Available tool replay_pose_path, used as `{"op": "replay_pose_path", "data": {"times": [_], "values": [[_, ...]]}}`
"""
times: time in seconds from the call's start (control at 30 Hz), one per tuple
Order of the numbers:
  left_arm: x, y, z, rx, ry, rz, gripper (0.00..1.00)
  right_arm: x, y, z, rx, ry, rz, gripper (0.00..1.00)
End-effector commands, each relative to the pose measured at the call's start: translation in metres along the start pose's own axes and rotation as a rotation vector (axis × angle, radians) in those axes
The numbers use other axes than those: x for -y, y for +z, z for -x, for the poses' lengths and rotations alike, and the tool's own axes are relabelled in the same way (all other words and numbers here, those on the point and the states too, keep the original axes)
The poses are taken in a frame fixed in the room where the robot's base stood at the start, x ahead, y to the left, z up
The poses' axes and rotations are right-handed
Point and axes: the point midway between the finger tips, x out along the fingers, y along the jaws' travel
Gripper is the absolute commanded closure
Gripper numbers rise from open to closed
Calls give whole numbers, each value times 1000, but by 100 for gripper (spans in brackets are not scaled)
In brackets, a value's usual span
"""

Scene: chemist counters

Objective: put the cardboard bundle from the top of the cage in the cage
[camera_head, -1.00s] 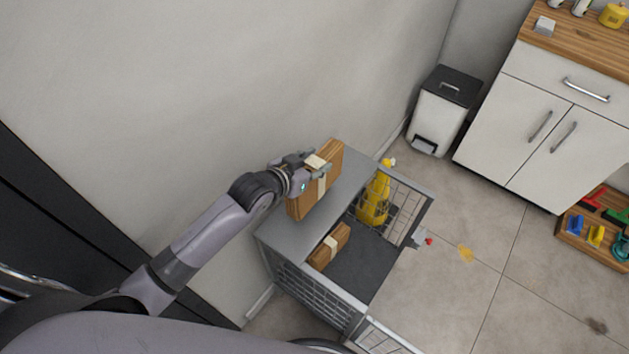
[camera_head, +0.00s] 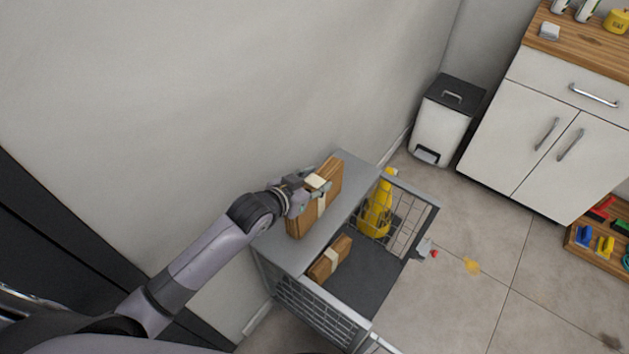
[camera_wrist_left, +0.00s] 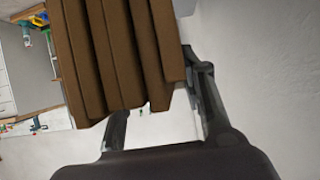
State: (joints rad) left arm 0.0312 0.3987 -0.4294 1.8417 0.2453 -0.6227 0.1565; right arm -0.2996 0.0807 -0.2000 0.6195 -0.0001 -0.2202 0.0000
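A brown cardboard bundle (camera_head: 332,178) with a pale band stands on edge on the grey top of the cage (camera_head: 347,168). My left gripper (camera_head: 316,192) is at the bundle's band, with a finger across its near face. In the left wrist view the bundle's layered sheets (camera_wrist_left: 115,55) fill the upper middle. The left gripper's fingers (camera_wrist_left: 160,105) are spread there, one beside the bundle and one partly hidden behind it. Whether they clamp it is unclear. My right gripper is not in view.
A white bin (camera_head: 440,130) and a cabinet (camera_head: 535,130) are beyond. The wall is close behind the cage.

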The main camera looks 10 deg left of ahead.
Motion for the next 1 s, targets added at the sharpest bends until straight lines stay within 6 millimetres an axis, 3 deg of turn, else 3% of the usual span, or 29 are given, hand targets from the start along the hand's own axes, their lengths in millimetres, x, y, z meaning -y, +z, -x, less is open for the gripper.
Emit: {"op": "replay_pose_path", "data": {"times": [0.27, 0.63, 0.77, 1.0], "values": [[0, 0, 0, 1, 0, 0, 44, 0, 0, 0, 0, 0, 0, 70], [0, -5, 2, -1, 0, -1, 44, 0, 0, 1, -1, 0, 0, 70], [1, -3, 18, 1, -1, 0, 44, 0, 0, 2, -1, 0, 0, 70], [0, -3, 68, 2, 1, -2, 44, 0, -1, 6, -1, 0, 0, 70]]}}
